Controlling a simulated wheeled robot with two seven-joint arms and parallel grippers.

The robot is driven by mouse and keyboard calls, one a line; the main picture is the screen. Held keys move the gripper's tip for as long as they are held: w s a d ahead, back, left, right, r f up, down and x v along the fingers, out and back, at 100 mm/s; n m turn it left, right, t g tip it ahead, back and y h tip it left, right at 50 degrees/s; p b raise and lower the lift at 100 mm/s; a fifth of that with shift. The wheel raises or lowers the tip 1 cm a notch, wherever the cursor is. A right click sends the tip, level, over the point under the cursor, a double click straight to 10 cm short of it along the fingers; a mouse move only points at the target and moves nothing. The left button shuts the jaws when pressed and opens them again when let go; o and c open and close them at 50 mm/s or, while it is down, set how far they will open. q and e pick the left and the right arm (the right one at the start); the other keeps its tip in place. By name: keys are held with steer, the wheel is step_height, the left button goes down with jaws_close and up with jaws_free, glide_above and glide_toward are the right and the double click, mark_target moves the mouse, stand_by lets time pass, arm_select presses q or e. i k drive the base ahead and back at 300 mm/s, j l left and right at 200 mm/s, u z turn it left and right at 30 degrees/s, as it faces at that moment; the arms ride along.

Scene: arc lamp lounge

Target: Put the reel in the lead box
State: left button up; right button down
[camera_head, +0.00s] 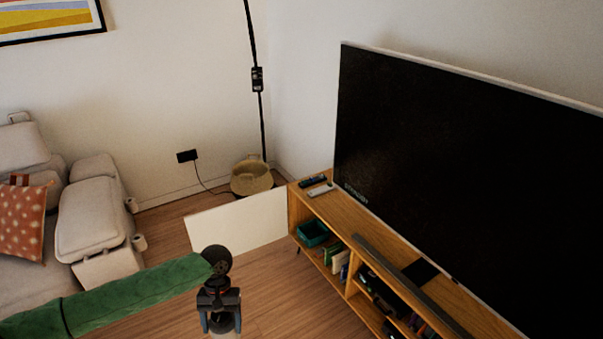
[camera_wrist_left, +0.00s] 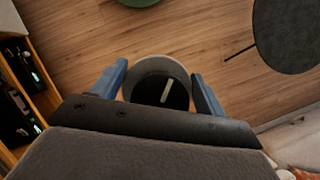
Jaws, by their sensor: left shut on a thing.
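My left gripper (camera_head: 220,318) points down over the wood floor, left of the TV stand. It is shut on the reel (camera_head: 224,326), whose lower part is cut off by the bottom edge of the head view. In the left wrist view the reel (camera_wrist_left: 160,68) sits between the two blue fingers (camera_wrist_left: 160,88); it is a round grey rim with a dark middle and a pale strip. A teal open box (camera_head: 312,233) stands in the stand's upper left compartment; I cannot tell if it is the lead box. My right gripper is not in view.
The wooden TV stand (camera_head: 330,208) holds a large TV (camera_head: 450,170), remotes (camera_head: 313,182) and a soundbar (camera_head: 400,280). A white panel (camera_head: 240,222) stands out from its left end. A basket (camera_head: 251,178) is behind. A sofa (camera_head: 90,215) is at left.

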mark_target(314, 236)
steer(key=i+z, duration=0.2)
steer(key=i, duration=0.25)
steer(key=i+j+z, duration=0.15)
steer(key=i, duration=0.3)
steer(key=i+j+z, duration=0.2)
steer(key=i, duration=0.25)
steer(key=i+j+z, duration=0.15)
steer(key=i, duration=0.3)
steer(key=j, duration=0.1)
